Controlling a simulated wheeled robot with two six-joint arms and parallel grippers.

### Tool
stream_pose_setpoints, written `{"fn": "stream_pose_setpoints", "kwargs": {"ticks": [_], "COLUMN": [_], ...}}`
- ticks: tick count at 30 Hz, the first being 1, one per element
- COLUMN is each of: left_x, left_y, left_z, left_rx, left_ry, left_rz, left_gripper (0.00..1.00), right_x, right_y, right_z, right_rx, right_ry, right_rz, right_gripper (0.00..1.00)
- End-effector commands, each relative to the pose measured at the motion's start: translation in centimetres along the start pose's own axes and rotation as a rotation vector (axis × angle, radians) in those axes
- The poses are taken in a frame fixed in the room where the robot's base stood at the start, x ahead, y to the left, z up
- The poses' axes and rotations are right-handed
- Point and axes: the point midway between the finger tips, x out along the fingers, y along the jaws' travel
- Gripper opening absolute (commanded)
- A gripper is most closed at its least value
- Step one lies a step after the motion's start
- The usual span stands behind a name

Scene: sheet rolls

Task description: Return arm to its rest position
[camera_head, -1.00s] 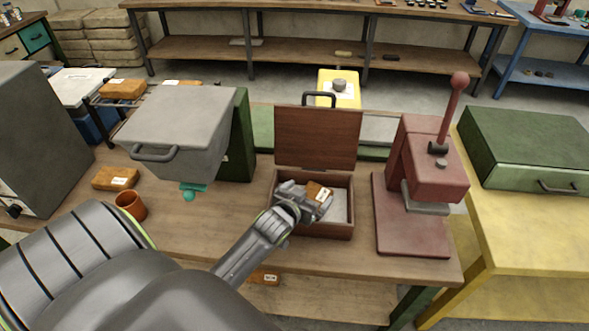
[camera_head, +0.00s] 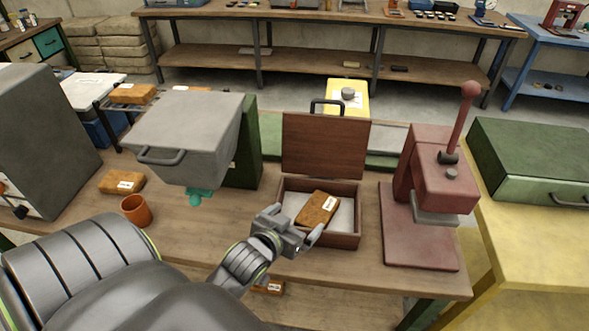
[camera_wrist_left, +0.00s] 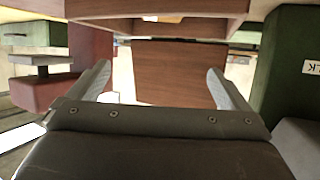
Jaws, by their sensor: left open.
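My left gripper (camera_head: 287,235) is open and empty, just in front of the wooden box's front left corner in the head view. Its two fingers stand apart in the left wrist view (camera_wrist_left: 160,85), with nothing between them. The wooden box (camera_head: 333,238) has its lid (camera_head: 325,146) standing open at the back. An orange-brown labelled package (camera_head: 316,208) lies inside the box, tilted across its pale floor. My right gripper is not in view.
A red lever press (camera_head: 430,205) stands right of the box. A grey hopper-like machine (camera_head: 185,140) stands to the left. An orange cup (camera_head: 136,211) and another labelled package (camera_head: 121,182) are on the table (camera_head: 200,235) at left.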

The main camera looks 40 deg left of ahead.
Motion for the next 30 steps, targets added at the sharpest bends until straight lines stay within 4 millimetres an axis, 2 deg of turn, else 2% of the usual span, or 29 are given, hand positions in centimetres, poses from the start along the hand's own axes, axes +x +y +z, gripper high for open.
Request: {"fn": "stream_pose_setpoints", "kwargs": {"ticks": [11, 16, 20, 24, 30], "left_x": [0.0, -1.0, -3.5, -7.1, -11.8], "left_y": [0.0, -0.3, -0.9, -1.4, -1.7], "left_z": [0.0, 1.5, 4.4, 7.5, 10.5], "left_rx": [0.000, 0.015, 0.047, 0.088, 0.133], "left_ry": [-0.002, -0.082, -0.254, -0.460, -0.686], "left_rz": [-0.001, -0.018, -0.046, -0.061, -0.058], "left_gripper": [0.99, 0.99, 0.99, 0.99, 0.99], "right_x": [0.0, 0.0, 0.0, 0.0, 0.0], "right_y": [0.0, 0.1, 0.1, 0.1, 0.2], "right_z": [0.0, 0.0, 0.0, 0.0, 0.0], "right_rx": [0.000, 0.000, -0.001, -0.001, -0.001], "right_ry": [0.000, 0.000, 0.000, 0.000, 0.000], "right_rz": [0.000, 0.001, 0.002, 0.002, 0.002], "right_gripper": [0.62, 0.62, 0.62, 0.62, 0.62]}}
